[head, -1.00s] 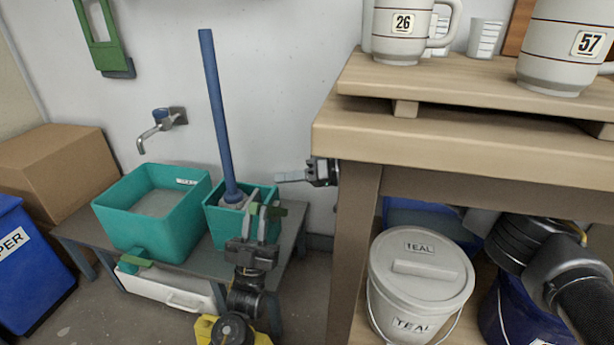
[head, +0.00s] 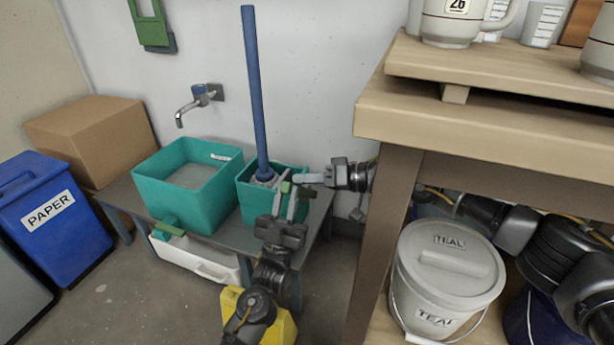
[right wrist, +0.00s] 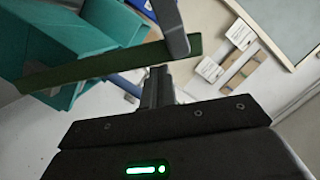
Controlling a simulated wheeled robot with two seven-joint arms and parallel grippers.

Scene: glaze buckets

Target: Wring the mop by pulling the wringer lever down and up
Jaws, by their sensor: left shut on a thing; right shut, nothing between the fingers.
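The mop's blue handle (head: 254,90) stands nearly upright, with its grey head (head: 264,179) down in the smaller teal bucket (head: 252,206) on the bench. The green wringer lever (head: 286,187) shows at the bucket's right side. My left gripper (head: 289,200) reaches up from below and is shut on the lever. My right gripper (head: 302,179) comes in from the right beside the table, shut and empty, its tip close to the lever; contact is unclear. In the right wrist view, a dark green bar (right wrist: 100,71) crosses near the grey finger (right wrist: 157,84).
A larger teal basin (head: 160,192) stands left of the bucket on the grey bench (head: 122,196). The wooden table (head: 460,118) is close on the right, with a lidded TEAL bucket (head: 448,280) below. A blue PAPER bin (head: 75,245) and a cardboard box (head: 85,135) are at left.

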